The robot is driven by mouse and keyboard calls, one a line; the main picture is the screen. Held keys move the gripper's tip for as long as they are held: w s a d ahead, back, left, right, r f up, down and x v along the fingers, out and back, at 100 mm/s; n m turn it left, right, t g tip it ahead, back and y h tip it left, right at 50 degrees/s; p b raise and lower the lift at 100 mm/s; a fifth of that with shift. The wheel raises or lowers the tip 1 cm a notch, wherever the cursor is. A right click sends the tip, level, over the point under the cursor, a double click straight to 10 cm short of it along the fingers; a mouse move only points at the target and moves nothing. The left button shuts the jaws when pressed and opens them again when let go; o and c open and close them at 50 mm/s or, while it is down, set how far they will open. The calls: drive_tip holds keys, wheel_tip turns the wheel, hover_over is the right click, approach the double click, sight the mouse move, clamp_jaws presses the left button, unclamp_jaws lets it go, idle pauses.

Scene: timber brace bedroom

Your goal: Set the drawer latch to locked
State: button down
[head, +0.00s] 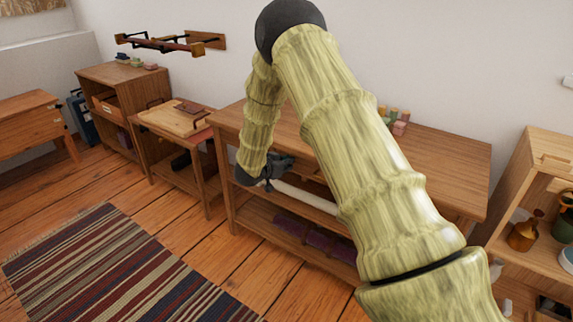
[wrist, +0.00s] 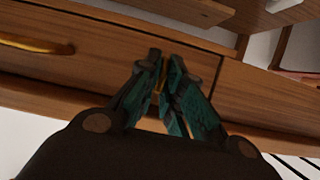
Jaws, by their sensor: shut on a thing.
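My gripper (wrist: 175,65) has its fingers against the front of a wooden drawer (wrist: 100,70) in the wrist view. Its dark and green fingers are closed around a small brass-coloured piece (wrist: 163,80), which appears to be the drawer latch. The fingers hide most of the piece, so I cannot tell which way it is set. In the head view my gripper (head: 279,166) is at the front of the long wooden workbench (head: 440,160), below its top. My arm covers much of that front.
A brass drawer handle (wrist: 38,44) is left of the fingers in the wrist view. In the head view, a small table with a tray (head: 170,121) stands left of the bench and an open shelf (head: 545,150) stands right. A striped rug (head: 110,265) lies on open floor.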

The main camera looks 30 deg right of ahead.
drive_tip(key=m+t+b, duration=0.1)
drive_tip(key=m, duration=0.1)
drive_tip(key=m+t+y+b, duration=0.1)
drive_tip(key=m, duration=0.1)
drive_tip(key=shift+s+d+f, duration=0.1)
drive_tip(key=shift+s+f, duration=0.1)
drive_tip(key=shift+s+d+f+m+t+h+b, duration=0.1)
drive_tip(key=shift+m+t+h+b, duration=0.1)
drive_tip(key=shift+m+t+b, duration=1.1)
drive_tip(key=shift+s+a+f+m+t+h+b, duration=0.15)
drive_tip(key=shift+m+t+b, duration=0.35)
drive_tip(key=shift+m+b, duration=1.45)
drive_tip(key=shift+d+f+m+t+h+b, duration=0.2)
drive_tip(key=shift+m+t+b, duration=0.7)
drive_tip(key=shift+m+b, duration=0.75)
drive_tip(key=shift+r+b, duration=0.15)
drive_tip(key=shift+b, duration=0.2)
drive_tip(key=c, duration=1.6)
unclamp_jaws()
drive_tip(key=shift+o, duration=0.2)
